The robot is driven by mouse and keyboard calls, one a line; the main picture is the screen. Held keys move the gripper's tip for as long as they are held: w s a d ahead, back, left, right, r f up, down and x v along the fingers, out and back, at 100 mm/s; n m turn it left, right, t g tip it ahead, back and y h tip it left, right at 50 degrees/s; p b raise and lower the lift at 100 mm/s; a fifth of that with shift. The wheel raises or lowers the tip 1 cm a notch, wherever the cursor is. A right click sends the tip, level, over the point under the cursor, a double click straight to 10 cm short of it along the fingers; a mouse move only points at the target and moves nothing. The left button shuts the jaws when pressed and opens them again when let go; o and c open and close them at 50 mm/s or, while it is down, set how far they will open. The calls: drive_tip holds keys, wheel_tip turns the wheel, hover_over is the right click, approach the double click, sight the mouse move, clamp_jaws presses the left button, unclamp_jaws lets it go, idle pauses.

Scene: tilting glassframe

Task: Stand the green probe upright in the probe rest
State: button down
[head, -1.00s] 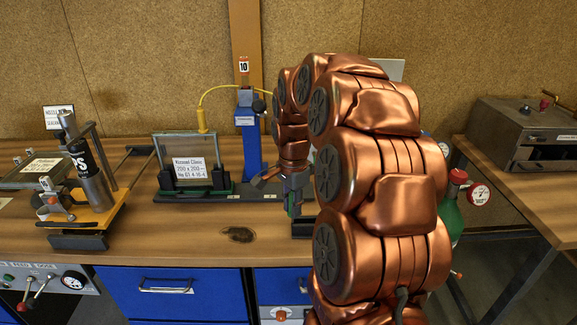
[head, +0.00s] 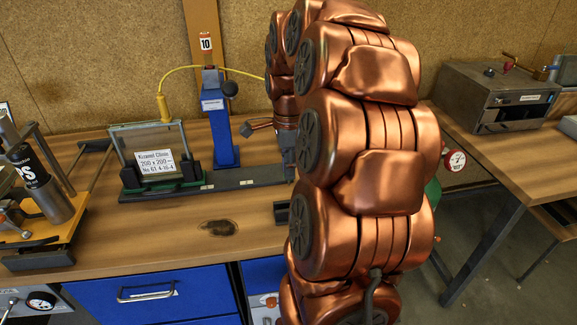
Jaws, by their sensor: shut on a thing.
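My gripper (head: 287,150) is at the right end of the dark rail, mostly hidden behind my copper arm. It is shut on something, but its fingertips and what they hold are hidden. I cannot make out the green probe. No probe rest can be told for certain; a small dark block (head: 282,212) at the bench front, partly behind my arm, may be it. A glass frame (head: 118,150) with a paper label (head: 157,162) stands tilted in a green-footed holder on the rail. A yellow handle (head: 163,107) with a yellow cable is at its top edge.
A blue post (head: 219,130) with a black knob stands behind the rail (head: 240,180). A cylinder fixture (head: 40,185) is at the left. A grey metal box (head: 495,100) sits on the right-hand table. The bench front around a dark burn mark (head: 219,228) is clear.

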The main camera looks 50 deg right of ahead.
drive_tip(key=shift+f, duration=0.2)
drive_tip(key=shift+f+b, duration=1.65)
drive_tip(key=shift+f, duration=1.05)
drive_tip(key=shift+b, duration=0.75)
drive_tip(key=shift+f+b, duration=1)
drive_tip(key=shift+f, duration=1.05)
drive_tip(key=c, duration=1)
unclamp_jaws()
drive_tip(key=shift+o, duration=0.2)
wheel_tip(320, 180, up, 12)
drive_tip(key=shift+r, duration=0.1)
